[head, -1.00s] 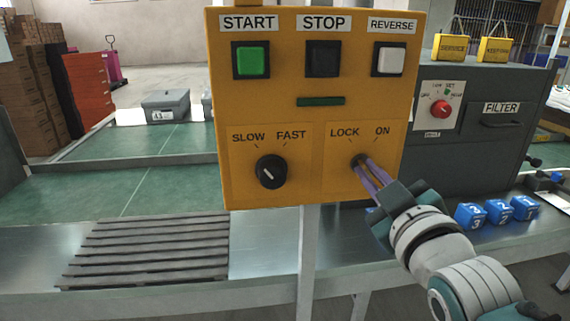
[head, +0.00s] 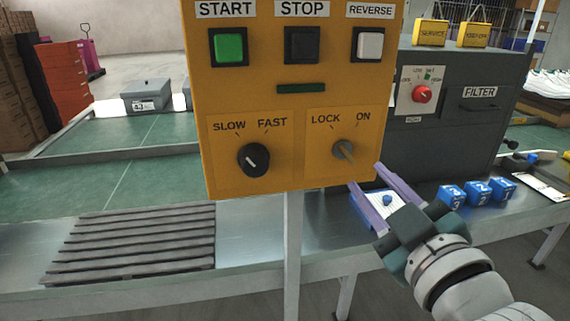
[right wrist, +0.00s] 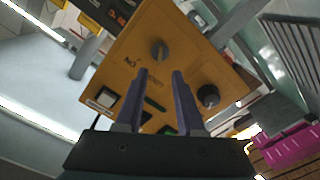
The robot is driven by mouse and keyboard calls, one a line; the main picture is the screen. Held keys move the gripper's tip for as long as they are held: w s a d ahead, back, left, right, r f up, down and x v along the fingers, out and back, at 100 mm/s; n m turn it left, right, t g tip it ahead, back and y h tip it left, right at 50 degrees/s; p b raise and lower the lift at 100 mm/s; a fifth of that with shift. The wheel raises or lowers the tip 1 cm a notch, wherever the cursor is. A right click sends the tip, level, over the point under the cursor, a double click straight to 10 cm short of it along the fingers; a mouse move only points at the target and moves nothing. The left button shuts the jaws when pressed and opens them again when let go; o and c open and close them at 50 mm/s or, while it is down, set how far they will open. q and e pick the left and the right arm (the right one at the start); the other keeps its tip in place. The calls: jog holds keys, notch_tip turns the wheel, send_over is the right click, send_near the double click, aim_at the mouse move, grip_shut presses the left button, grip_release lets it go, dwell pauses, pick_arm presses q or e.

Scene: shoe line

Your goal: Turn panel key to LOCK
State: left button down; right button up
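The yellow control panel (head: 295,100) stands in the middle of the head view. Its grey panel key (head: 343,150) sits at the lower right, below the words LOCK and ON. The key looks tilted, but I cannot tell for sure which word it points to. It also shows in the right wrist view (right wrist: 158,50), beyond the fingertips. My right gripper (head: 367,177) is open and empty, below and right of the key, apart from it. Its two purple fingers also show in the right wrist view (right wrist: 160,76). My left gripper is not in view.
A black SLOW/FAST knob (head: 253,158) sits left of the key. Green START (head: 229,47), black STOP (head: 302,45) and white REVERSE (head: 370,45) buttons are above. Blue numbered blocks (head: 478,192) and a grey FILTER cabinet (head: 450,110) stand at right.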

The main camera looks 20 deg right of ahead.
jog(key=v, duration=0.3)
dwell(0.5)
jog(key=s+a+m+g+y+p, duration=0.1)
jog(key=s+a+g+y+p, duration=0.2)
jog(key=s+g, duration=0.45)
jog(key=s+a+m+g+y+p, duration=0.1)
jog(key=s+a+g+y+p, duration=0.2)
jog(key=s+g, duration=0.45)
notch_tip(320, 180, up, 38)
jog(key=s+t+h+p, duration=0.1)
jog(key=p, duration=3.7)
jog(key=shift+s+a+f, duration=0.2)
jog(key=shift+s+a, duration=0.2)
jog(key=shift+a, duration=0.1)
